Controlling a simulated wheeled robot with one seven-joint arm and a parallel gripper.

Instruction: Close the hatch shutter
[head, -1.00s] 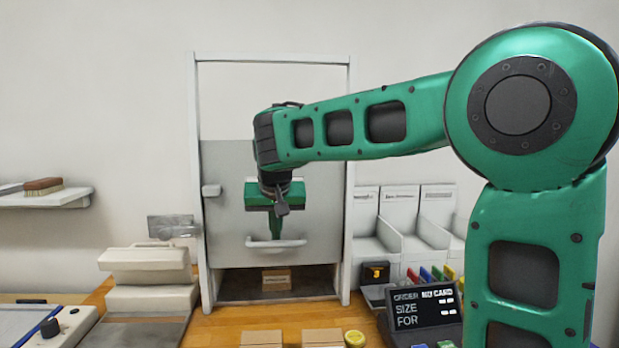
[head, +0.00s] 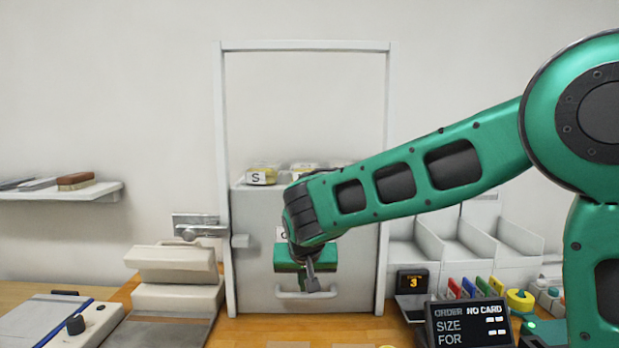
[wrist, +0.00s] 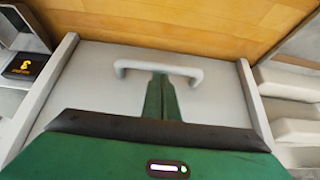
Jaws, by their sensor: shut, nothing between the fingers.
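The hatch shutter (head: 350,262) is a light grey panel inside a white upright frame (head: 228,120). Its lower edge is down at the wooden counter and no gap shows beneath it. Its bar handle (head: 290,294) is near the bottom; the handle also shows in the wrist view (wrist: 200,72). My gripper (head: 311,288) is in front of the panel, pointing down at the handle. In the wrist view its green fingers (wrist: 160,82) are together, their tips at the handle's bar. Whether they touch it I cannot tell. My arm hides part of the panel's upper right.
Packages, one marked S (head: 260,176), show above the shutter's top edge through the open upper frame. An order display (head: 468,325), pens and grey bins (head: 440,240) stand right; a beige press-like device (head: 175,265) stands left.

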